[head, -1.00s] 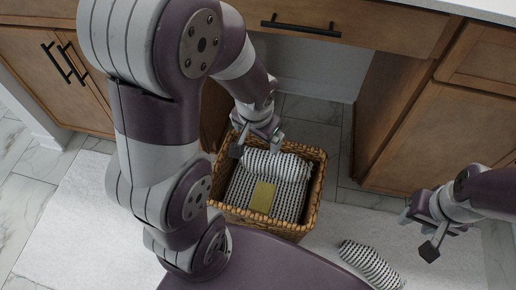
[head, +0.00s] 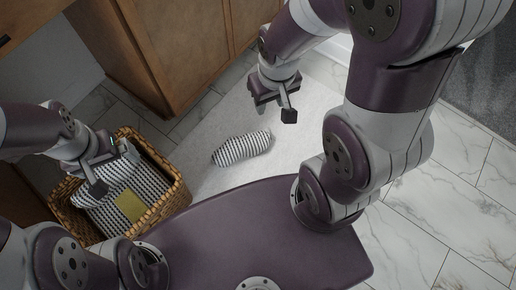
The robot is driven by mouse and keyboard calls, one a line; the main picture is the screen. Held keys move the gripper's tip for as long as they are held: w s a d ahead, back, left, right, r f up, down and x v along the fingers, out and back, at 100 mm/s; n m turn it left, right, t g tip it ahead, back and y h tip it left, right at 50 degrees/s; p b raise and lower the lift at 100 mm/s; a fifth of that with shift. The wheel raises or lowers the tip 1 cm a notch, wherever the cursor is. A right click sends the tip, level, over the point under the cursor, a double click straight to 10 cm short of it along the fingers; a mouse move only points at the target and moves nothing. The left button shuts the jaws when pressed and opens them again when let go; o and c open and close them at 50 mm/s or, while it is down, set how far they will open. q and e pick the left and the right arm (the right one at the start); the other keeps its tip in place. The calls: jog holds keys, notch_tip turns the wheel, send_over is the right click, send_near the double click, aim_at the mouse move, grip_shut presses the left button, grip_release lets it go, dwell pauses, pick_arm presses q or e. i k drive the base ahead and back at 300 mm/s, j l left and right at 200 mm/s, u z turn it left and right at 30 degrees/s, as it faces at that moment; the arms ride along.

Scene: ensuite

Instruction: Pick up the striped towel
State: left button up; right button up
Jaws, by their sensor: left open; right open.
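A rolled striped towel (head: 241,148), black and white, lies on the pale mat in the middle of the head view. More cloth with the same kind of pattern (head: 150,172) lies in a wicker basket (head: 176,190) at the left, with a yellow-green patch (head: 131,206) on it. My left gripper (head: 113,168) is open over the basket, close to the cloth; I cannot tell whether it touches. My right gripper (head: 273,107) is open and empty, above and slightly right of the rolled towel in the picture, apart from it.
Wooden cabinets (head: 165,45) stand along the back. The pale mat (head: 300,140) is clear around the rolled towel. Marble-look tile floor (head: 450,190) is open at the right. My own base fills the lower middle.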

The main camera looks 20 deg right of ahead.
aim_at(249, 145)
jog(key=k+z, duration=0.15)
jog(key=z, duration=0.35)
jog(key=i+l+u, duration=0.25)
jog(key=l, duration=0.15)
jog(key=l+u, duration=0.25)
jog(key=l, duration=0.15)
jog(key=i+l+u, duration=0.2)
jog(key=l, duration=0.25)
jog(key=l+u, duration=0.25)
jog(key=l, duration=0.2)
